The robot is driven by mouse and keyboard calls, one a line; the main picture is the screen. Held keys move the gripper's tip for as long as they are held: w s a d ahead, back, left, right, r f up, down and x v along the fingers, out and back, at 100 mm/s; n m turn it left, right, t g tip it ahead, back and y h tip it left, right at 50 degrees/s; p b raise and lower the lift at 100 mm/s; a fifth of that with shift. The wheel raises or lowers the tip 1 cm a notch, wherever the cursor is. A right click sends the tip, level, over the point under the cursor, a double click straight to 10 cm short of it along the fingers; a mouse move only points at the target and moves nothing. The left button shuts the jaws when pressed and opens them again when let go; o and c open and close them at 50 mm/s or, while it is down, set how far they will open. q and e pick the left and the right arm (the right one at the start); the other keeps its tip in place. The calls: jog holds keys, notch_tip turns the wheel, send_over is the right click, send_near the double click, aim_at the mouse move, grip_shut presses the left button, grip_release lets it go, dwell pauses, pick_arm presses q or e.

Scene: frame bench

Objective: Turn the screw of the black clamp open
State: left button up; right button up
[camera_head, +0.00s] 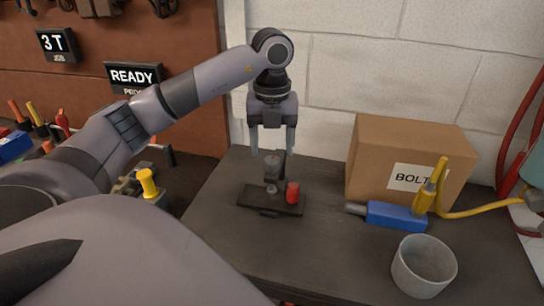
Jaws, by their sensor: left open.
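The black clamp (258,199) stands on the dark bench top, with a flat base and an upright part. Its upper part is close under my left gripper and partly hard to make out. A small grey round piece shows at its middle, and a red cylinder (293,191) stands at its right end. My left gripper (272,150) points down above the clamp, open, its two fingers apart on either side of the clamp's upright. I cannot tell whether the fingers touch it. My right gripper is not in view.
A cardboard box (376,148) labelled BOLT stands at the back right. Before it lies a blue tool (397,215) with a yellow plug and cable (475,211). A grey cup (423,267) stands at the front right. A yellow knob (147,183) is at the left. The bench (318,248) between clamp and cup is clear.

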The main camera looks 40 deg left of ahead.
pick_arm(q)
jog(key=shift+r, duration=1.3)
